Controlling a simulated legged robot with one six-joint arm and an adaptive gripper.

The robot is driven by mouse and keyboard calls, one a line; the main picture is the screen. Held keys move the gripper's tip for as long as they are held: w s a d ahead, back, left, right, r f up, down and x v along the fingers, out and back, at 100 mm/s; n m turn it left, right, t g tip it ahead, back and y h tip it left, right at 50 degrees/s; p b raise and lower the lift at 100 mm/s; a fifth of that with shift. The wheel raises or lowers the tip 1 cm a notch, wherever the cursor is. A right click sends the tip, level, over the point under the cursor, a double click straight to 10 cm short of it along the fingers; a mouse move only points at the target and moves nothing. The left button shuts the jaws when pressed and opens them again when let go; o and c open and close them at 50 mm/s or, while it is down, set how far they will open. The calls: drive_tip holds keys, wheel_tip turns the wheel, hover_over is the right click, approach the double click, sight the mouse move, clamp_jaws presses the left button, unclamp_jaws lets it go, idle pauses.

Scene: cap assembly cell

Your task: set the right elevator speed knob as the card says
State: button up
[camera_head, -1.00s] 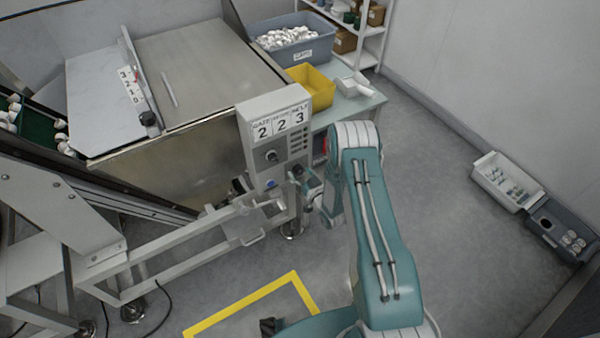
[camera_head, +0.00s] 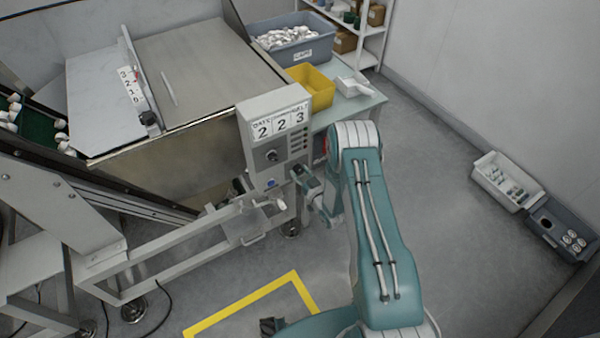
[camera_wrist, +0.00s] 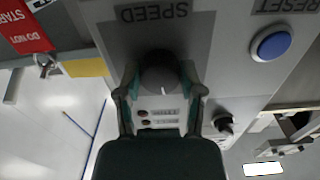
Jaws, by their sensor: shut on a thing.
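The grey control box (camera_head: 245,132) stands beside the machine, with a white card (camera_head: 281,123) on top whose large digits read 2, 2, 3. The last column's heading looks like BELT; the middle heading is too small to read. In the wrist view, a black round knob (camera_wrist: 161,78) sits by an upside-down SPEED label (camera_wrist: 153,12), its white mark pointing toward the picture's bottom. My gripper (camera_wrist: 160,72) is shut on this knob, one finger on each side. In the head view my gripper (camera_head: 302,174) is at the box's lower right and hides the knob.
A blue button (camera_wrist: 271,43) by the RESET label and another dark knob (camera_wrist: 222,122) are close to my fingers. A red tag (camera_wrist: 22,28) hangs at upper left of the wrist view. A yellow bin (camera_head: 312,87) stands behind the box.

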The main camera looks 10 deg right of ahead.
drive_tip(key=n, duration=0.6)
drive_tip(key=shift+w+r, duration=0.1)
idle(0.5)
drive_tip(key=o, duration=1.2)
drive_tip(key=shift+c, duration=0.2)
drive_tip(key=v, duration=1.2)
